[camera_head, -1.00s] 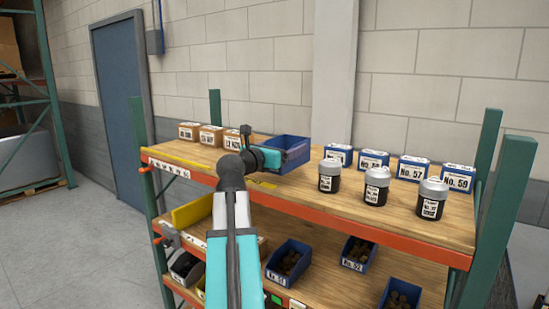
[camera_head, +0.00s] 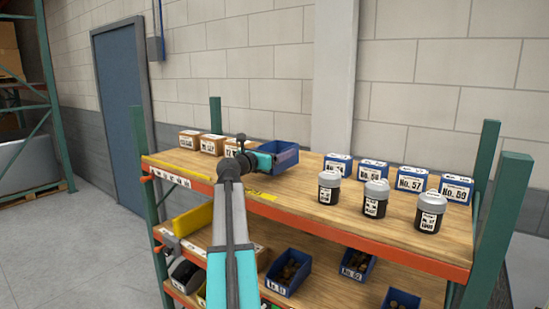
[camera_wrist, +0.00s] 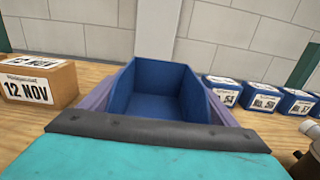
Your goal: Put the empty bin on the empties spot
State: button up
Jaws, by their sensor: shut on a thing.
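The blue bin (camera_head: 286,149) is above the top shelf, left of its middle, and it also shows in the wrist view (camera_wrist: 160,82). Its inside looks empty. My gripper (camera_head: 284,158) is shut on it, with a pale purple finger along each side in the wrist view. The bin looks upright; I cannot tell how far it is above the wood. Yellow lines (camera_head: 262,195) mark the shelf's front part, partly hidden by my arm. I cannot read any marking that names the empties spot.
Cardboard boxes (camera_head: 211,144) stand left of the bin; one labelled 12 NOV (camera_wrist: 38,82) is close. Green posts (camera_head: 489,160) bound the shelf. Bare wood lies between bin and jars.

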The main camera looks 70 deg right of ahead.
jog(key=shift+w+d+f, duration=0.1)
jog(key=shift+w+d, duration=0.25)
jog(key=shift+d, duration=0.25)
jog(key=shift+w+d, duration=0.35)
jog(key=shift+d, duration=0.2)
jog(key=shift+f+p, duration=0.95)
jog(key=shift+f, duration=0.8)
jog(key=shift+f, duration=0.1)
jog(key=o, duration=1.1)
